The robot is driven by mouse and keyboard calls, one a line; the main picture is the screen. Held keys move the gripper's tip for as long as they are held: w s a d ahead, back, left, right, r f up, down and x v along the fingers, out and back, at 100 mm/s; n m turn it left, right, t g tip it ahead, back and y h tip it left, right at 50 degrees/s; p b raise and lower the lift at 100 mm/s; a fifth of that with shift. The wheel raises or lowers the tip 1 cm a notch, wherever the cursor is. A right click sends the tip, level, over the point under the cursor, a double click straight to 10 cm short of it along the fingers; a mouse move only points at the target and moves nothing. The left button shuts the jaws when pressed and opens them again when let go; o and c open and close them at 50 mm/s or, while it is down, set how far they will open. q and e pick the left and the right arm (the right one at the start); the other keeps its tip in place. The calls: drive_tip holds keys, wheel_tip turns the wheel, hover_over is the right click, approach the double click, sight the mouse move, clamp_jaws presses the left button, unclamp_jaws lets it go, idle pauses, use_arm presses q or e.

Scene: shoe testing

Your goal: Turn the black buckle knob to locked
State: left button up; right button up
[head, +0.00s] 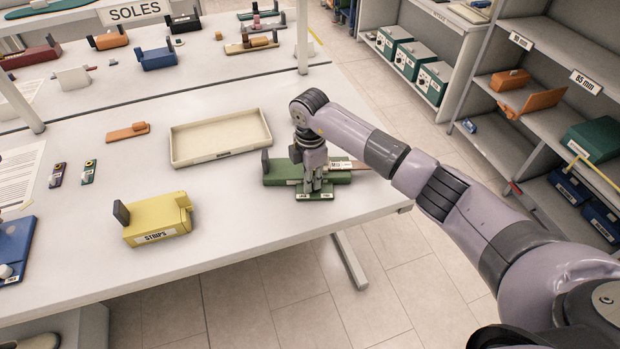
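My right arm reaches in from the right. Its gripper (316,187) points down over a green fixture (338,179) near the front right edge of the table. The fingers are at or just above the front part of the fixture, by a small labelled green plate. They are too small to tell whether they are open or shut. A black upright piece (266,162) stands at the fixture's left end. I cannot make out the black buckle knob; the gripper covers the middle of the fixture. My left gripper is not in view.
An empty beige tray (186,152) lies behind and left of the fixture. A yellow box labelled STRIPS (157,222) stands at front left. The white table (240,222) is clear between them. Shelves (548,128) with boxes stand at right, across the floor.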

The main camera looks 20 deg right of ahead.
clamp_jaws()
drive_tip(key=n+b, duration=0.1)
drive_tip(key=n, duration=0.1)
drive_tip(key=n+b, duration=0.1)
drive_tip(key=n, duration=0.1)
drive_tip(key=n+b, duration=0.2)
drive_tip(key=shift+s+d+f, duration=0.15)
drive_tip(key=shift+s+d, duration=0.05)
drive_tip(key=shift+s, duration=0.1)
drive_tip(key=n+b, duration=0.1)
drive_tip(key=n, duration=0.1)
drive_tip(key=n+b, duration=0.2)
drive_tip(key=shift+s+d+n, duration=0.2)
drive_tip(key=shift+n, duration=0.1)
drive_tip(key=shift+d+n+b, duration=0.15)
drive_tip(key=shift+n+b, duration=0.75)
drive_tip(key=shift+n, duration=0.3)
drive_tip(key=shift+r, duration=0.2)
drive_tip(key=shift+o, duration=1.3)
unclamp_jaws()
drive_tip(key=shift+s, duration=0.1)
